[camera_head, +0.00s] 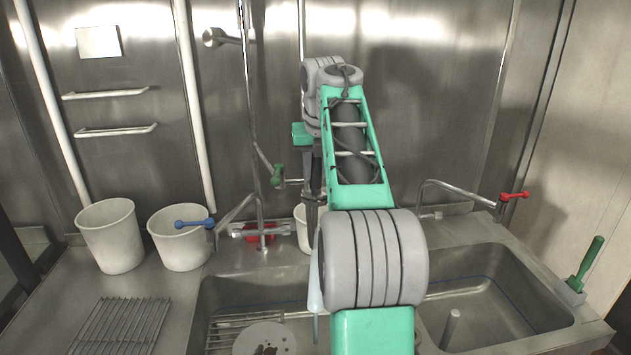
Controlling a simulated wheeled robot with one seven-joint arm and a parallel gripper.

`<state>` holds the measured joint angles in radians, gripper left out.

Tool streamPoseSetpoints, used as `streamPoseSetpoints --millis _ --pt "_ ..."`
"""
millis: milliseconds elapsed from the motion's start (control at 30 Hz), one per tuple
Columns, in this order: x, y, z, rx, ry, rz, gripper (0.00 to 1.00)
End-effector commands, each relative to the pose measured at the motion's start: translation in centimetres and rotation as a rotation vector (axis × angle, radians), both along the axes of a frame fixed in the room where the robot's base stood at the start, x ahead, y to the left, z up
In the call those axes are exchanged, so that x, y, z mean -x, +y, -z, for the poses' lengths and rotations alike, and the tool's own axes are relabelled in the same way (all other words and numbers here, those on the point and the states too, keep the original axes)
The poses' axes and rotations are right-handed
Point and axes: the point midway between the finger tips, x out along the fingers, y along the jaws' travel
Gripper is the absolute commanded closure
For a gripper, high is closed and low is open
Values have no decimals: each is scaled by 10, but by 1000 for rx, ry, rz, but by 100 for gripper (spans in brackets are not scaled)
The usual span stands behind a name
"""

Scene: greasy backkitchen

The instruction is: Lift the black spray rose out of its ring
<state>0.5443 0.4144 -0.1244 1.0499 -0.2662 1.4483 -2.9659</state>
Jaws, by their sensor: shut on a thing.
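My gripper (312,180) points down in front of the back wall, left of my arm's green link. Its dark fingers are shut on the black spray rose (312,212), a small dark shape that blends with them. My arm and the fingers hide much of it. The ring is not clearly visible; a short metal bar (293,181) runs from the riser pipe to the gripper. I cannot tell whether the rose still sits in the ring.
A riser pipe (247,105) with a green lever (277,174) stands close left of the gripper. A white bucket (301,228) is below. Two more buckets (107,236) (179,250) stand left. A red-handled tap (470,194) is right. My arm covers the middle of the sinks.

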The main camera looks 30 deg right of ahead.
Motion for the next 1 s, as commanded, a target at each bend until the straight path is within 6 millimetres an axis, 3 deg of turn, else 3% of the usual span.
streamPoseSetpoints --millis 633,1000 --pt "0 0 -60 0 0 1 100" --pt "0 0 -64 0 0 0 100"
